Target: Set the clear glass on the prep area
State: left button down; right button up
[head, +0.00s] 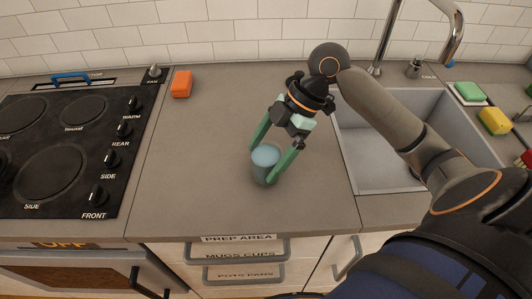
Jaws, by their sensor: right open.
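The clear glass (263,172) stands upright on the grey counter between the stove and the sink, and looks bluish inside. The prep area (190,190) is this stretch of counter, with a "PREP AREA" label (238,238) on its front edge. My right gripper (264,165) reaches down from the upper right. Its green fingers are open, one on each side of the glass; I cannot tell whether they touch it. My left gripper is not in view.
A black stove (60,150) with knobs is on the left. A sink (390,130) with a metal faucet (445,35) is on the right. An orange block (182,84) lies at the back of the counter. Green and yellow sponges (494,121) lie at the far right.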

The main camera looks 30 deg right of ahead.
jog(key=v, duration=1.2)
jog(key=shift+p, duration=0.3)
jog(key=shift+a, duration=0.1)
